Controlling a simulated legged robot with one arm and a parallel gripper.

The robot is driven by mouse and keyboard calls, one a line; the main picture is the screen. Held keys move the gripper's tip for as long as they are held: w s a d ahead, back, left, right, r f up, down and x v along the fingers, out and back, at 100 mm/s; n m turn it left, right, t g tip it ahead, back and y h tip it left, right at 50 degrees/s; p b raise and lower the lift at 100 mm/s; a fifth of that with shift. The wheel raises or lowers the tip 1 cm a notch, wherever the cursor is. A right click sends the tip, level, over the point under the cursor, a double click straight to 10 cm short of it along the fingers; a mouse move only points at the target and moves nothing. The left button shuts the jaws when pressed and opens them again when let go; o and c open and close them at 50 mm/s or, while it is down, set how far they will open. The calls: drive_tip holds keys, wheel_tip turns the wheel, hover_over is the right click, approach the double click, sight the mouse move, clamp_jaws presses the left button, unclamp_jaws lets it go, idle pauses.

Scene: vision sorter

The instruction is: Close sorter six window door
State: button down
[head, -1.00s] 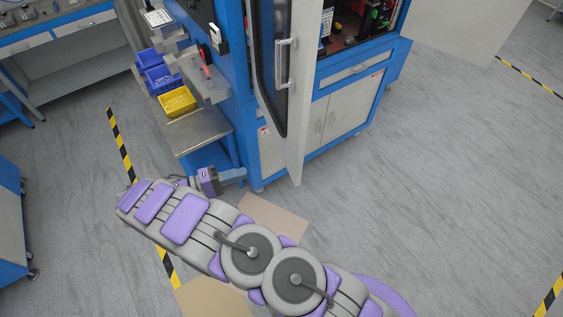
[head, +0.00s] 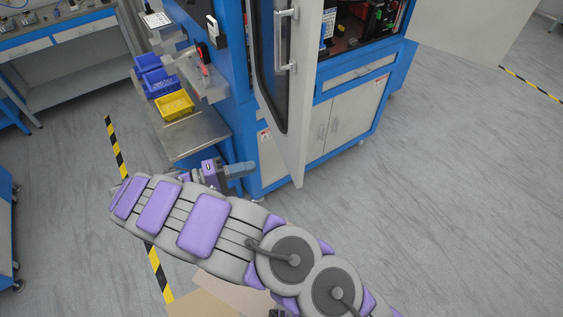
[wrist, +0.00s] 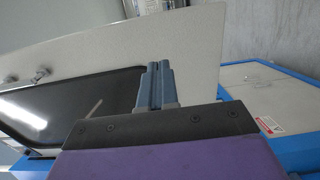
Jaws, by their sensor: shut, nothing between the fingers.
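The sorter (head: 340,75) is a blue and white cabinet at the upper middle of the head view. Its window door (head: 301,125), a pale panel with a dark window and a metal handle (head: 285,40), stands open on the cabinet's left side. Another pale panel (head: 470,35) stands out at the right. My gripper (head: 248,169) is shut and empty, low beside the cabinet's left corner and left of the door's lower edge. In the wrist view the shut fingers (wrist: 157,80) point at the pale door panel (wrist: 190,45), with its dark window (wrist: 80,100) to the left. Contact cannot be told.
Blue bins (head: 158,80) and a yellow bin (head: 175,105) sit by a metal shelf (head: 195,135) left of the cabinet. A workbench (head: 70,50) stands at the upper left. The grey floor (head: 440,200) is clear at the right.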

sight(293, 156)
drive_tip(key=x, duration=1)
drive_tip(key=shift+d+f, duration=0.1)
drive_tip(key=shift+d, duration=0.2)
drive_tip(key=shift+w+d, duration=0.1)
